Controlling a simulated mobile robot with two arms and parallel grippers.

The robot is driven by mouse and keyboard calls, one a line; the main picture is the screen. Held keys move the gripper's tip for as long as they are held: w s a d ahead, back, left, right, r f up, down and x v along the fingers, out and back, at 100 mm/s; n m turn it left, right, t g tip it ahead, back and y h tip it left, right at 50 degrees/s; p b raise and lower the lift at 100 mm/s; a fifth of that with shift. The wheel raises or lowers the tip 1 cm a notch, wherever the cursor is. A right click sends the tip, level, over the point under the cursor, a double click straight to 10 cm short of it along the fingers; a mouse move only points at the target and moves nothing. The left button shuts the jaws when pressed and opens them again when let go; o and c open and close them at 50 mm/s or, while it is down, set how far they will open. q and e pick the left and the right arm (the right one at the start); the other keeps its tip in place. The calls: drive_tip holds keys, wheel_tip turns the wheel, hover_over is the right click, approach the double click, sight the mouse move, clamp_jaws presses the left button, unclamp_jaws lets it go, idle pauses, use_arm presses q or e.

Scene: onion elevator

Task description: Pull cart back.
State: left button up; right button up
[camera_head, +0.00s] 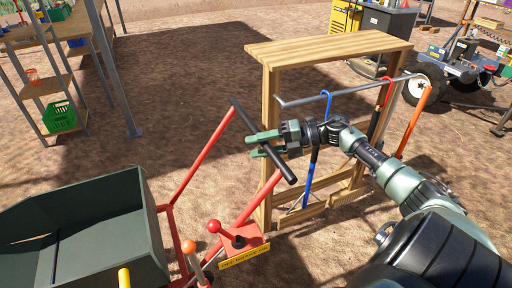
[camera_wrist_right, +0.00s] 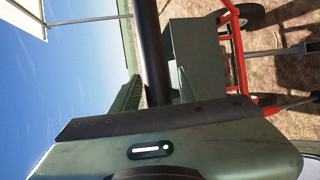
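The cart has a dark green tray (camera_head: 85,235) at the lower left and a red frame (camera_head: 205,155) rising to a black handle bar (camera_head: 240,112). My right gripper (camera_head: 262,144) is at the middle of this bar, with one green finger on each side. In the right wrist view the bar (camera_wrist_right: 152,40) runs between the two fingers (camera_wrist_right: 158,88), with visible gaps beside it, so the gripper looks open around the bar. The tray (camera_wrist_right: 195,55) and red frame also show there. My left gripper is out of view.
A wooden rack (camera_head: 330,47) with hanging tools stands right behind the handle, close to my right arm. A red-knobbed lever (camera_head: 214,226) and an orange-knobbed one (camera_head: 188,246) stand near the cart. Shelves with a green crate (camera_head: 60,116) are at left. Bare dirt lies behind the cart.

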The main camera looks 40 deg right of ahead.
drive_tip(key=p+v, duration=0.1)
drive_tip(key=v, duration=0.7)
drive_tip(key=shift+p, duration=0.35)
drive_tip(key=shift+f, duration=0.1)
